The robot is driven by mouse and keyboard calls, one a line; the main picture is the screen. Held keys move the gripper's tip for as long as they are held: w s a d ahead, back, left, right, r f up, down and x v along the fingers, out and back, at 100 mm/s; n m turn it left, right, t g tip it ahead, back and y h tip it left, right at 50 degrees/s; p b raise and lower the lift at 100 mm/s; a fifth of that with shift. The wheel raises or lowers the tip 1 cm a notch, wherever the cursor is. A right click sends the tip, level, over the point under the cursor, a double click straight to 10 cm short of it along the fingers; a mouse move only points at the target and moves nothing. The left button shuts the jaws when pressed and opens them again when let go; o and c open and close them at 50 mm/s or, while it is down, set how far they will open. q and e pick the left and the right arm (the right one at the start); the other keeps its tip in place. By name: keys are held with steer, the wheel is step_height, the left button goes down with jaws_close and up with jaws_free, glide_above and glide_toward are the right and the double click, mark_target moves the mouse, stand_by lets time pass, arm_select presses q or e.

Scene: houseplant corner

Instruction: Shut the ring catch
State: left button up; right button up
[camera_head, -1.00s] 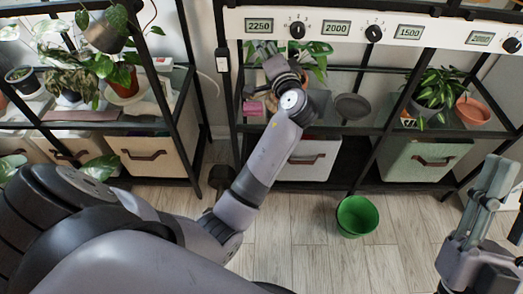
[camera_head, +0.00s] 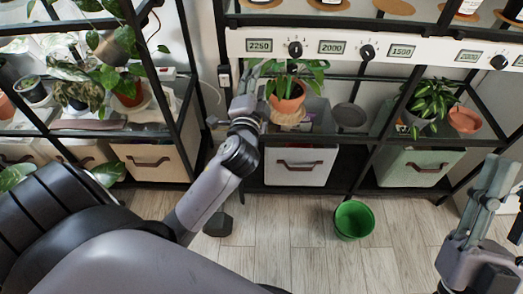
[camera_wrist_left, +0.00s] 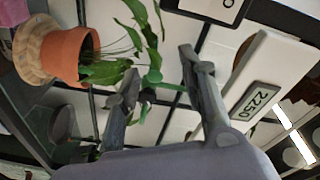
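My left gripper (camera_head: 253,76) is at the middle shelf, just left of a plant in a terracotta pot (camera_head: 290,104). In the left wrist view, the gripper (camera_wrist_left: 158,65) is open, its two fingers apart with green leaves and stems of the plant (camera_wrist_left: 150,30) showing between and beyond them. The terracotta pot (camera_wrist_left: 66,52) lies to the left of the fingers in that view. I cannot make out a ring catch for certain among the stems. My right gripper (camera_head: 494,178) is at the right edge, away from the shelves; its finger gap is unclear.
A white panel with displays and black knobs (camera_head: 367,52) runs above the shelf. A grey round dish (camera_head: 349,115) and another potted plant (camera_head: 431,99) stand to the right. Fabric bins (camera_head: 301,165) sit below. A green bucket (camera_head: 354,219) stands on the open floor.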

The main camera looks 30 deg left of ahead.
arm_select(q)
steer(key=v, duration=0.9)
steer(key=w+d+f+m+g+h+p, duration=0.1)
steer(key=d+f+g+h+p, duration=0.1)
steer(key=f+p, duration=0.3)
steer(key=w+d+f+g+h+p, duration=0.1)
steer(key=w+d+f+h+p, duration=0.1)
steer(key=f+p, duration=0.3)
steer(key=s+d+f+g+h+p, duration=0.1)
steer(key=s+f+g+p, duration=0.1)
steer(key=s+f+p, duration=0.2)
steer(key=s+d+f+n+g+h+p, duration=0.1)
steer(key=s+f+g+p, duration=0.2)
steer(key=f+p, duration=0.3)
steer(key=shift+s+d+f, duration=0.3)
steer(key=shift+s+f, duration=0.35)
steer(key=shift+f, duration=0.3)
